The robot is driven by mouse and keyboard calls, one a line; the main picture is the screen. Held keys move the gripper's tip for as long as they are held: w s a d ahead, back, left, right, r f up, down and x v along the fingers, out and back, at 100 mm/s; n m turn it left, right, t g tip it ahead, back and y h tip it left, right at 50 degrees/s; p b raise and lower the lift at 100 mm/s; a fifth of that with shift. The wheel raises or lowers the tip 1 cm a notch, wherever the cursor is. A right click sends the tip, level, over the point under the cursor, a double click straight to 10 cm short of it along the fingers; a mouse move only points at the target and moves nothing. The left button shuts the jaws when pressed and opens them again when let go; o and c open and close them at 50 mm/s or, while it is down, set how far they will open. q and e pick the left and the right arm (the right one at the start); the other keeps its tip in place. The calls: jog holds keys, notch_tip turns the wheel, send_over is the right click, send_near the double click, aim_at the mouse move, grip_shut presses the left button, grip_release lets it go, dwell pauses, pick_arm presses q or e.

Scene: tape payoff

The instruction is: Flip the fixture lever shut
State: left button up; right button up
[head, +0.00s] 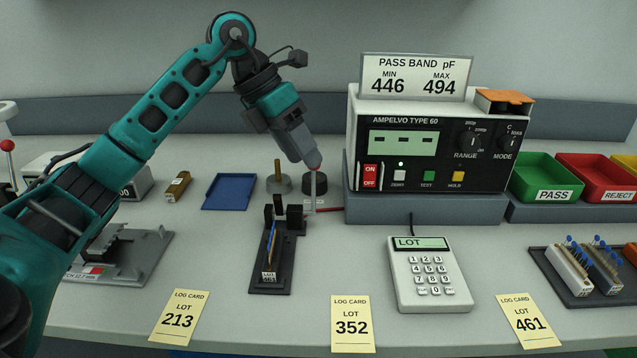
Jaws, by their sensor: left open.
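The small black test fixture (294,219) stands at mid-table. A narrow dark tray (286,262) with a labelled strip lies in front of the fixture. My right gripper is not in view.
The meter (433,140) on its grey plinth stands close right of the lever. A blue tray (229,191) lies left, a keypad (428,272) front right. Log cards line the front edge.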

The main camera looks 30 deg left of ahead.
pick_arm(q)
jog(key=x, duration=0.6)
jog(key=shift+w+d+f+b, duration=0.1)
jog(key=shift+d+f+b, duration=0.1)
jog(key=shift+f+b, duration=0.15)
grip_shut()
